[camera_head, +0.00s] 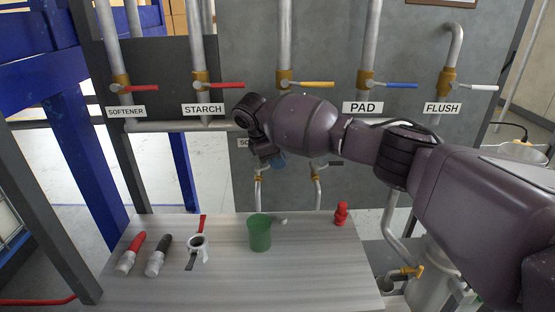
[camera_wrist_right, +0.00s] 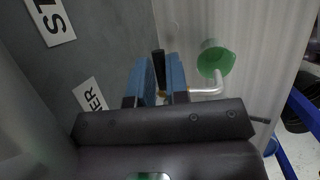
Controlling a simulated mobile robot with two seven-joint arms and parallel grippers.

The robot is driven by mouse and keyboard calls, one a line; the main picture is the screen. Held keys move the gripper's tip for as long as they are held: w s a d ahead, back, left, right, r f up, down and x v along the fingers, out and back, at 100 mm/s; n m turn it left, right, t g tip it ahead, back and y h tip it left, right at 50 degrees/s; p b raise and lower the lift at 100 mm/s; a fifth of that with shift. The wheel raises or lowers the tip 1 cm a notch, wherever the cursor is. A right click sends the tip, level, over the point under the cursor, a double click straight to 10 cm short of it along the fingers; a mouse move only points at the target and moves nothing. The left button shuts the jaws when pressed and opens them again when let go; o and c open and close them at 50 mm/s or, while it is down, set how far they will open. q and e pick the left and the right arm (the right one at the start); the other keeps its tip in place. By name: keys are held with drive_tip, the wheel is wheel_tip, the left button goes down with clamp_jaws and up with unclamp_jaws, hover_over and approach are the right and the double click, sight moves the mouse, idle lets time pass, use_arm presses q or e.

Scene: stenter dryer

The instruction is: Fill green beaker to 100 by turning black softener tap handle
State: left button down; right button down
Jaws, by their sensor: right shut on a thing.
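The green beaker (camera_head: 259,234) stands upright on the table, below the spout of a small tap (camera_head: 259,178). It also shows in the right wrist view (camera_wrist_right: 213,60), close to the end of the metal spout (camera_wrist_right: 207,90). The liquid level inside cannot be read. My right gripper (camera_head: 278,160) is at this small tap, partly hidden behind its own wrist in the head view. In the right wrist view, its blue fingers (camera_wrist_right: 160,72) are shut on the black tap handle (camera_wrist_right: 158,62). The label above the tap is mostly hidden. My left gripper is not in view.
The table (camera_head: 320,265) also holds a red-capped tube (camera_head: 131,254), a black-capped tube (camera_head: 158,256), a white ring-shaped tool (camera_head: 198,246) and a red bottle (camera_head: 341,213). A second small tap (camera_head: 318,180) is to the right. Several larger taps with coloured handles line the panel above.

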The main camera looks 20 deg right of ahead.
idle(0.9)
drive_tip(key=s+m+g, duration=0.1)
drive_tip(key=m, duration=0.1)
drive_tip(key=a+m, duration=0.1)
drive_tip(key=m, duration=0.1)
drive_tip(key=shift+s+g, duration=0.35)
drive_tip(key=shift+g, duration=0.05)
drive_tip(key=shift+s+a+m+g, duration=0.3)
drive_tip(key=shift+a+m+g, duration=0.1)
drive_tip(key=shift+m, duration=0.6)
idle(1.4)
drive_tip(key=shift+s+a+m+g+y, duration=0.15)
drive_tip(key=shift+a+m+g+y, duration=0.1)
drive_tip(key=shift+m, duration=0.45)
drive_tip(key=shift+s+a+m+g+y, duration=0.15)
drive_tip(key=shift+a+m+y, duration=0.1)
drive_tip(key=shift+m, duration=0.45)
drive_tip(key=shift+r, duration=0.1)
idle(1.1)
drive_tip(key=shift+s+a+m+g, duration=0.15)
drive_tip(key=shift+a+m+g, duration=0.15)
drive_tip(key=shift+m, duration=0.4)
idle(0.6)
